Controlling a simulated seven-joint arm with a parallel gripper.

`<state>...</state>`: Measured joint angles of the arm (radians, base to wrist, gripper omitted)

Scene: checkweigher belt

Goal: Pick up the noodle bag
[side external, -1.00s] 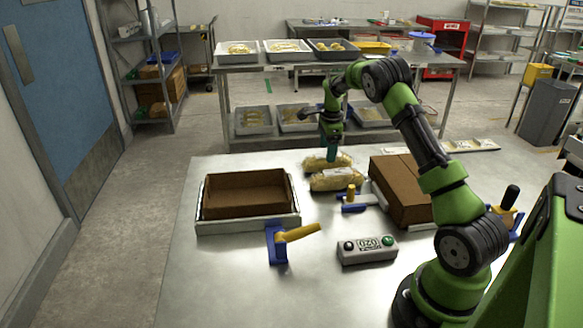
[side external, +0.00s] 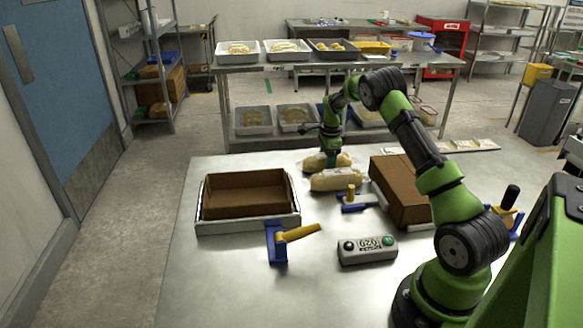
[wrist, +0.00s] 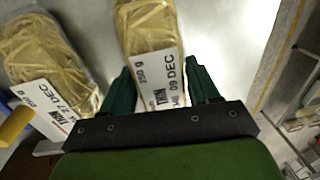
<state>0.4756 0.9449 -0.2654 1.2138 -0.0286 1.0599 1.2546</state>
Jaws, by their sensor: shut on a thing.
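Two clear noodle bags with yellow noodles and white labels lie side by side on the steel table. The farther noodle bag (side external: 343,160) has my gripper (side external: 331,160) down on it. In the wrist view this bag (wrist: 148,30), labelled 250 g and 09 DEC, lies between the green fingers of my gripper (wrist: 161,82), which is shut on its label end. The nearer noodle bag (side external: 337,180), labelled 27 DEC, also shows at left in the wrist view (wrist: 45,50), outside the fingers. The fingertips are partly hidden in the side view.
An open brown carton (side external: 247,213) sits in a pale tray at left.

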